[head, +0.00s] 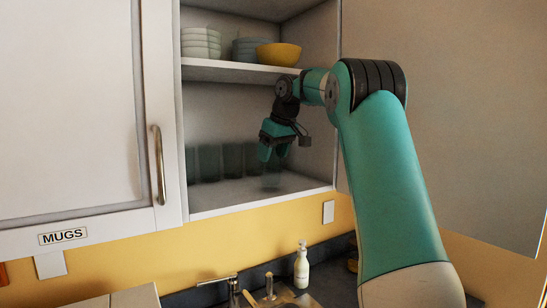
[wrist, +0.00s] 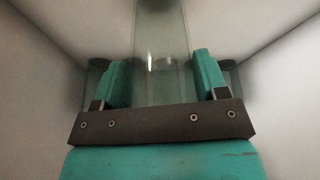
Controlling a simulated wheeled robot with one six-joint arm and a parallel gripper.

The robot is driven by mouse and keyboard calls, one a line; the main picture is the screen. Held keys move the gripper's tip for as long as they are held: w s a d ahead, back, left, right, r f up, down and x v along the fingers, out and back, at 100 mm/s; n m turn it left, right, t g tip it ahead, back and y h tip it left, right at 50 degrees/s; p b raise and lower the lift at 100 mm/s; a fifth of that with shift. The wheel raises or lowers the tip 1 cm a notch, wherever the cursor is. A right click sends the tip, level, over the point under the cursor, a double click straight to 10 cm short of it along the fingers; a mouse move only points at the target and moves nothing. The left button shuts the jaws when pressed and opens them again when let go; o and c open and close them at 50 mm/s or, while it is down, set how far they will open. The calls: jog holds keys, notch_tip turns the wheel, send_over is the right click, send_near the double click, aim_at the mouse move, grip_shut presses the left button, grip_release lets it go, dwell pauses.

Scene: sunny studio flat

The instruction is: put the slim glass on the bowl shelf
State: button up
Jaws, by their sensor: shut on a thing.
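The slim glass (wrist: 161,40) is clear and faintly green. In the wrist view it stands between the two teal fingers of my gripper (wrist: 162,78), which is shut on it. In the head view my gripper (head: 275,150) is inside the lower compartment of the open cabinet, and the glass (head: 271,178) shows only faintly below it. I cannot tell whether its base touches the lower shelf. The bowl shelf (head: 225,68) is the upper shelf, above my gripper. It holds stacked white bowls (head: 200,43), a blue-grey stack (head: 246,49) and a yellow bowl (head: 278,55).
Several dark glasses (head: 209,163) stand on the lower shelf (head: 240,192), left of my gripper. A closed door labelled MUGS (head: 75,110) is at the left. The bowl shelf's front edge overhangs my gripper. A soap bottle (head: 301,266) stands by the sink below.

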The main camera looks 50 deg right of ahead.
jog(key=shift+f, duration=0.4)
jog(key=shift+f, duration=0.1)
jog(key=o, duration=1)
jog(key=p+v, duration=0.2)
jog(key=v, duration=0.4)
jog(key=shift+r, duration=0.25)
jog(key=shift+s+r+p, duration=0.35)
jog(key=shift+r+p, duration=0.15)
jog(key=shift+p, duration=0.05)
